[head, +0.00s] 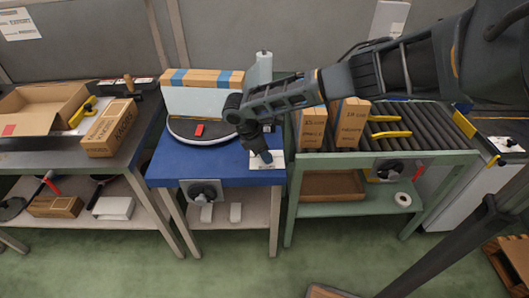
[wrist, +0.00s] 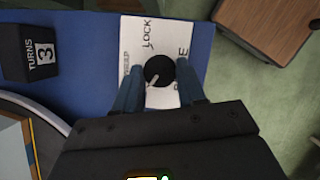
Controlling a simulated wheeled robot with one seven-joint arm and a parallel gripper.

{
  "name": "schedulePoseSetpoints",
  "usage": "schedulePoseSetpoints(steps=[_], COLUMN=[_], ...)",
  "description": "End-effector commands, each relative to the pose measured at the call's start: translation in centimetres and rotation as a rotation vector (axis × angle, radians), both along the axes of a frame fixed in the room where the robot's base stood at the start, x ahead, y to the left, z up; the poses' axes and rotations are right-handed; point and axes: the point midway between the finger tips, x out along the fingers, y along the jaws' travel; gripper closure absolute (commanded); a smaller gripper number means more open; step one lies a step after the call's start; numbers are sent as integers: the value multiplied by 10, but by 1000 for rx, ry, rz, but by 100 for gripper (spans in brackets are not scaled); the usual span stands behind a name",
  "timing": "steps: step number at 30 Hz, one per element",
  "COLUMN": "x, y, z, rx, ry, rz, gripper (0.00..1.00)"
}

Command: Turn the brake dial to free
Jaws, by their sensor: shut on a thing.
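The brake dial (wrist: 158,69) is a round black knob with a pale pointer mark, which points toward the lower left in the wrist view. It sits on a white plate (wrist: 148,32) marked LOCK at the top; other lettering at the right is partly hidden by a finger. The plate also shows in the head view (head: 255,163) at the right front of the blue table. My gripper (wrist: 157,77) has its two blue fingers on either side of the knob, shut on it. In the head view my gripper (head: 262,155) hides the dial.
A turntable (head: 180,130) with a red card stands left of my gripper on the blue table (head: 215,172). A black block marked TURNS 3 (wrist: 33,52) lies nearby. Cartons (head: 350,122) stand on the roller conveyor (head: 427,142) at the right.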

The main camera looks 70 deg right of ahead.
Motion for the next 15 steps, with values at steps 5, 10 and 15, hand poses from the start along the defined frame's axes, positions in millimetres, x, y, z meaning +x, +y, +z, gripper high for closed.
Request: schedulePoseSetpoints(steps=[5, 10, 15], x=[0, 0, 0], y=[0, 0, 0], z=[0, 0, 0], rx=[-1, -1, 0], ry=[1, 1, 0], rz=[0, 0, -1], gripper=[57, 41, 36])
